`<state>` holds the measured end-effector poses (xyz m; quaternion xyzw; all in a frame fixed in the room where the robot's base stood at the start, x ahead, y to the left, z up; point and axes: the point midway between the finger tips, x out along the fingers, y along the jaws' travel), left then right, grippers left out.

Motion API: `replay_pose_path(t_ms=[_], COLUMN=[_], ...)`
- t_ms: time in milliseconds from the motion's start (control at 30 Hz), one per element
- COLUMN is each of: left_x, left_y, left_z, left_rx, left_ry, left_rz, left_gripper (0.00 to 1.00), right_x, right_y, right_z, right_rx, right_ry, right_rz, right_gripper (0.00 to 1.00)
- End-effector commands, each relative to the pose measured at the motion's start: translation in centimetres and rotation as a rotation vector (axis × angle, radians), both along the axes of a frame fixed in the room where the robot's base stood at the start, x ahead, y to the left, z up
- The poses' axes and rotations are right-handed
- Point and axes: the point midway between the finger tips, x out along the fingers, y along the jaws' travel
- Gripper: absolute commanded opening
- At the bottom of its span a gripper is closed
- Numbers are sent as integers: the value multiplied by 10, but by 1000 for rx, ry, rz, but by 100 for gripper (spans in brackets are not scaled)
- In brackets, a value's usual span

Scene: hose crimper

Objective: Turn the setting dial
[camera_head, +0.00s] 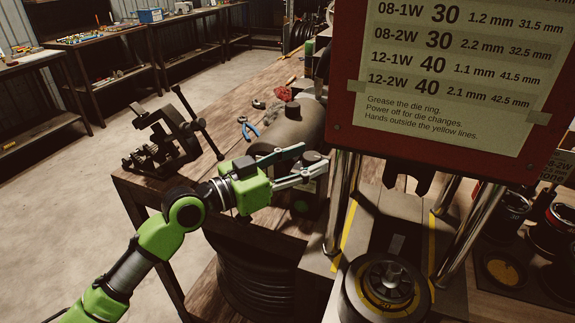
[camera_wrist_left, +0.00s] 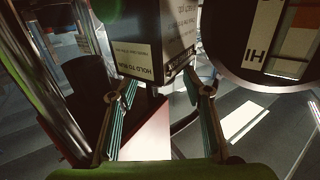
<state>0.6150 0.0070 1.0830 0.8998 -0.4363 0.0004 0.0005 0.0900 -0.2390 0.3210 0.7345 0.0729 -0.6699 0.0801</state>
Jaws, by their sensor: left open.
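My left gripper (camera_head: 314,160) reaches in from the left beside the crimper, its two fingers spread apart. In the left wrist view its fingers (camera_wrist_left: 160,84) are open, with a dark box labelled HOLD TO RUN (camera_wrist_left: 148,58) between and beyond the tips. I cannot tell if they touch it. A dark round knob (camera_head: 314,156) shows by the fingertips in the head view; I cannot be sure that it is the setting dial. A round gauge-like face marked HI (camera_wrist_left: 265,45) is at upper right in the wrist view. My right gripper is not in view.
A red-framed settings chart (camera_head: 445,75) hangs over the crimper's posts. A die ring (camera_head: 388,285) sits low in front. A black clamp-like tool (camera_head: 165,140), blue pliers (camera_head: 248,128) and a red rag (camera_head: 283,93) lie on the wooden bench. Open floor is at left.

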Motion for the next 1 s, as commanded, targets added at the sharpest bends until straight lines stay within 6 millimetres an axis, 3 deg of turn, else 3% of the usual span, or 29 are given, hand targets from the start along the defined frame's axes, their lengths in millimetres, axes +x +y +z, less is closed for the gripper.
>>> replay_pose_path(t_ms=[533,1000], left_x=[-61,-71], left_y=[78,89], left_z=[-2,1], left_rx=[3,0], left_ry=[1,-2], left_rz=[2,0], left_gripper=[45,45], right_x=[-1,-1], right_y=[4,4], right_z=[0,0], right_rx=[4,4], right_ry=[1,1], right_rz=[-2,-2], right_gripper=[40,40])
